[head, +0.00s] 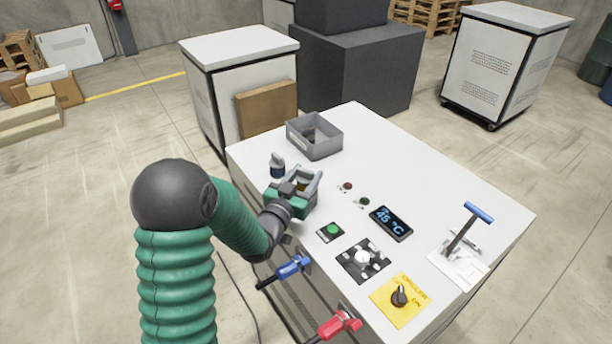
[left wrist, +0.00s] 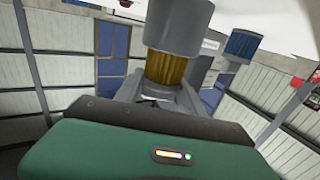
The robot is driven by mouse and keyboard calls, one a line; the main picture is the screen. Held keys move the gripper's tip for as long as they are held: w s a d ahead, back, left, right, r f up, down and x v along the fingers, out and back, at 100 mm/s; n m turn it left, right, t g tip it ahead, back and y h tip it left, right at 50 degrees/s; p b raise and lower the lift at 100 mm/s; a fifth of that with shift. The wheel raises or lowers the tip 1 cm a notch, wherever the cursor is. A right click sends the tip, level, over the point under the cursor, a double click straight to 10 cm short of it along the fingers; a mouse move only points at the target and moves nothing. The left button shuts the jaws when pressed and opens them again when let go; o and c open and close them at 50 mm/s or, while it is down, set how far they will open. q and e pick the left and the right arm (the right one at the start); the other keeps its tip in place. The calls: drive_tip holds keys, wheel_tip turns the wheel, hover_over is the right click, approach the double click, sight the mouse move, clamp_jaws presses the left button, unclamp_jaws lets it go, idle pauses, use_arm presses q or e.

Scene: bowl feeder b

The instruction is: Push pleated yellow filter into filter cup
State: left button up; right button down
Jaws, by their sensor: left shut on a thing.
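The pleated yellow filter (left wrist: 165,70) shows between the fingers of my left gripper (left wrist: 160,98) in the left wrist view. The fingers are shut on it. A grey cylinder (left wrist: 178,26), seemingly the filter cup, covers the filter's far end. I cannot tell how deep the filter sits in it. In the head view my left gripper (head: 309,182) is low over the left side of the white tabletop (head: 445,190), hiding most of the filter and cup. My right gripper is not in view.
A grey bin (head: 314,138) stands behind the gripper. A small dark-blue and grey part (head: 278,166) stands close to its left. Right of it are a green button (head: 331,231), a temperature display (head: 391,223), a yellow switch plate (head: 400,300) and a blue-handled lever (head: 470,225).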

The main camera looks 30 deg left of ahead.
use_arm(q)
drive_tip(key=shift+f+b, duration=1.75)
drive_tip(key=shift+b, duration=0.85)
idle(5.4)
